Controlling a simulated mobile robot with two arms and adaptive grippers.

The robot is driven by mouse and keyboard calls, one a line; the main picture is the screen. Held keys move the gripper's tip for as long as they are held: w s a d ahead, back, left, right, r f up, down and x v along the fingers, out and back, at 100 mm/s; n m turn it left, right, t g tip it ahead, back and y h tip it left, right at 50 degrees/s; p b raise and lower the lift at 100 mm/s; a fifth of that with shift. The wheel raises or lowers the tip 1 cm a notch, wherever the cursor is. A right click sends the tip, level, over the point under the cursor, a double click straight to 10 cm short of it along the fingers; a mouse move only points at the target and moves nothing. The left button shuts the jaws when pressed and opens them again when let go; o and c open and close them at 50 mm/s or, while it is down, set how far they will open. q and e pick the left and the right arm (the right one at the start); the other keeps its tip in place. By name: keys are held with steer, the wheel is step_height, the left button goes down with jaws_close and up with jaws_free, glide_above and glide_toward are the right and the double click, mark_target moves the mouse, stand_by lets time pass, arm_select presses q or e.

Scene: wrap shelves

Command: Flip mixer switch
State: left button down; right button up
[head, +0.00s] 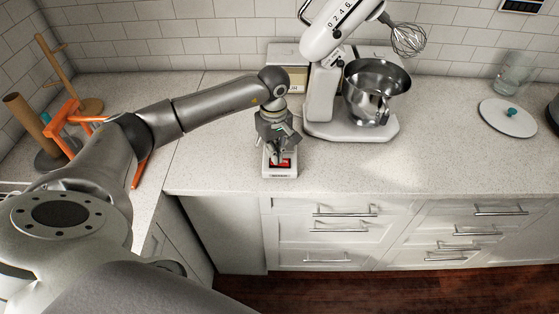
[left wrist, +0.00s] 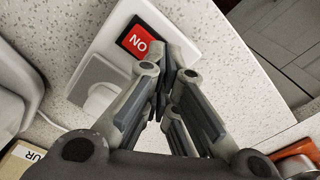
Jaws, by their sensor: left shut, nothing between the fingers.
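The switch is a small white box (head: 280,173) with a red rocker (head: 286,162), on the counter near its front edge, left of the mixer. In the left wrist view the red rocker (left wrist: 138,42) reads "ON" and sits on the white plate (left wrist: 118,18). The mixer (head: 320,95) is white, with its head tilted up, the whisk (head: 408,38) raised and a steel bowl (head: 376,92) on its base. My left gripper (head: 279,153) is shut and empty, pointing down at the switch. Its fingertips (left wrist: 166,66) are close beside the rocker; I cannot tell whether they touch. My right gripper is not seen.
A box (head: 286,56) stands behind my left wrist, by the mixer. An orange stand (head: 70,117) and wooden posts (head: 75,75) are at the left. A round white lid (head: 507,117) and a glass jar (head: 512,75) are at the right. The counter front right of the switch is clear.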

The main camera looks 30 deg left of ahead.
arm_select(q)
steer(key=shift+s+f+b, duration=0.1)
steer(key=shift+f+b, duration=0.65)
steer(key=shift+f, duration=0.1)
steer(key=shift+r, duration=0.1)
stand_by(0.3)
steer(key=shift+r+p, duration=0.55)
steer(key=shift+r, duration=0.35)
steer(key=shift+r+p, duration=1.15)
steer(key=shift+r, duration=1.4)
